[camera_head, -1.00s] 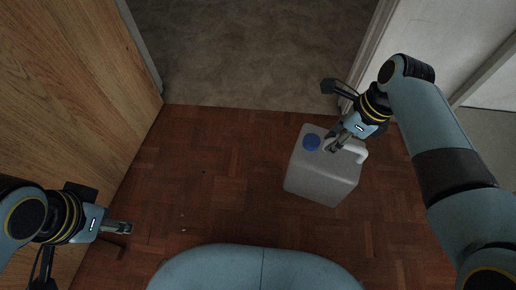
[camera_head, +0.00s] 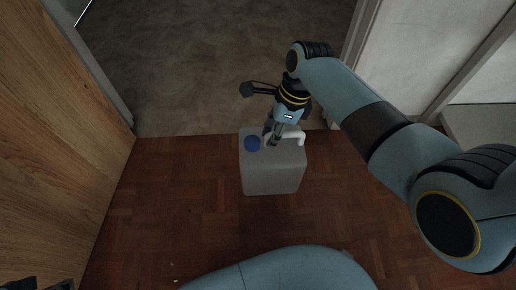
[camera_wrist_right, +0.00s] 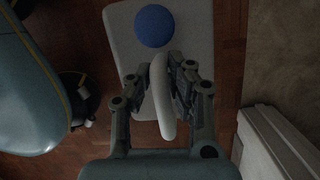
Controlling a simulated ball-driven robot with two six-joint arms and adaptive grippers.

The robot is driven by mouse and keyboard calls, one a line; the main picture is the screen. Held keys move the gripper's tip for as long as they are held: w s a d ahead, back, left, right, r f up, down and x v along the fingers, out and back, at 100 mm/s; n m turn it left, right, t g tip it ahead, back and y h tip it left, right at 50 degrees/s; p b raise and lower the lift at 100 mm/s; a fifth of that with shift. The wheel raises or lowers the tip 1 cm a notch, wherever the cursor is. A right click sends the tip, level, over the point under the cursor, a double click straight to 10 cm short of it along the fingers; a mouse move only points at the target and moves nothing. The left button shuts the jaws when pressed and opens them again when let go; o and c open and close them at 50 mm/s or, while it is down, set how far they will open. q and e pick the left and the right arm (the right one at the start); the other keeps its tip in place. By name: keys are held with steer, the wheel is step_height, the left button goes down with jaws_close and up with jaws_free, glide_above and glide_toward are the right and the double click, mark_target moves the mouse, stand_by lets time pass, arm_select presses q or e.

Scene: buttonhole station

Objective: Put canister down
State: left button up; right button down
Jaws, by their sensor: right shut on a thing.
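The canister (camera_head: 272,173) is a pale grey-white jug with a blue cap and a white handle. In the head view it is near the middle, in front of the doorway, and looks upright. My right gripper (camera_head: 270,138) is shut on its handle. In the right wrist view the two fingers (camera_wrist_right: 162,85) sit on both sides of the white handle, with the canister (camera_wrist_right: 195,40) and its blue cap beyond. I cannot tell whether its bottom touches the floor. My left gripper is not clearly seen; only dark arm parts show at the bottom left corner.
The parquet floor (camera_head: 195,200) is clear to the left of the canister. A wooden door or panel (camera_head: 60,130) stands at left. Carpet (camera_head: 200,70) lies beyond the threshold. A white door frame and wall (camera_head: 405,60) stand at right.

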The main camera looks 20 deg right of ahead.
mark_target(261, 138)
steer(key=shift+w+a+f+b, duration=0.85)
steer(key=shift+w+a+f, duration=0.2)
steer(key=shift+w, duration=0.1)
steer(key=shift+w+a+f, duration=0.15)
steer(key=shift+w+a, duration=0.05)
steer(key=shift+f+b, duration=0.1)
steer(key=shift+b, duration=0.2)
step_height(261, 138, down, 2)
steer(key=shift+b, duration=0.8)
steer(key=shift+f+b, duration=0.5)
steer(key=shift+f, duration=0.3)
arm_select(q)
step_height(261, 138, down, 7)
steer(key=w+t, duration=0.1)
steer(key=t, duration=0.6)
steer(key=shift+w+d+f, duration=0.2)
steer(key=shift+w+d, duration=0.1)
steer(key=shift+w, duration=0.05)
